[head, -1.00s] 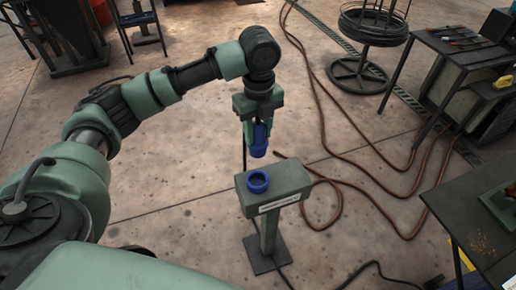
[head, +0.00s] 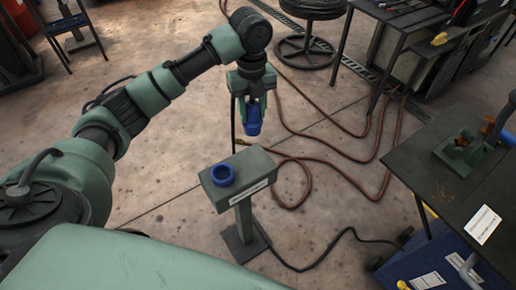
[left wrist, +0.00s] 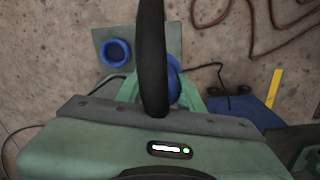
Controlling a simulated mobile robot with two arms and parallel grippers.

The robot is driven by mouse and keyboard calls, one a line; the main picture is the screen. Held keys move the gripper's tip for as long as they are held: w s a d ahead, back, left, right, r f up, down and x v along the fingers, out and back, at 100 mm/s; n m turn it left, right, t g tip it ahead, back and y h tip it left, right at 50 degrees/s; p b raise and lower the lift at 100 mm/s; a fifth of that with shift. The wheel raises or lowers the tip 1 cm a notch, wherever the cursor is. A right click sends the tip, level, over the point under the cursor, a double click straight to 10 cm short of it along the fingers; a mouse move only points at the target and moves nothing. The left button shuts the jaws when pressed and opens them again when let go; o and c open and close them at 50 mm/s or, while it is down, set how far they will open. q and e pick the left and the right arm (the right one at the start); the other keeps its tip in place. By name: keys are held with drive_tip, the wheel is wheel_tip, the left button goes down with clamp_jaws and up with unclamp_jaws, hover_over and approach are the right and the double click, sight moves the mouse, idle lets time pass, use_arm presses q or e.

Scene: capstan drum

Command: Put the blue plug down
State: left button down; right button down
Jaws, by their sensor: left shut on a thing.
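My left gripper (head: 253,100) is shut on the blue plug (head: 253,121), which hangs pointing down in the air. In the head view the plug is above and to the right of a blue ring socket (head: 222,175) on top of a green-grey pedestal (head: 245,192), apart from it. In the left wrist view the plug (left wrist: 173,82) is partly hidden behind a dark cable-like strip. The ring socket (left wrist: 115,52) shows to its left there. The ring looks empty. My right gripper is not in view.
A dark table (head: 465,205) with a green fixture (head: 467,150) and a white card (head: 483,225) stands at the right. A blue cabinet (head: 425,262) is below it. Brown hoses (head: 345,160) and a black cable (head: 320,262) lie on the floor. A workbench stands at the back right.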

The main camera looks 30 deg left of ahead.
sight(253, 120)
use_arm(q)
wheel_tip(253, 120, down, 15)
drive_tip(key=shift+f+p, duration=0.2)
drive_tip(key=shift+p, duration=0.4)
drive_tip(key=shift+f, duration=0.15)
drive_tip(key=c, duration=0.9)
unclamp_jaws()
wheel_tip(253, 120, up, 12)
drive_tip(key=shift+r+b, duration=0.15)
drive_tip(key=shift+b, duration=0.35)
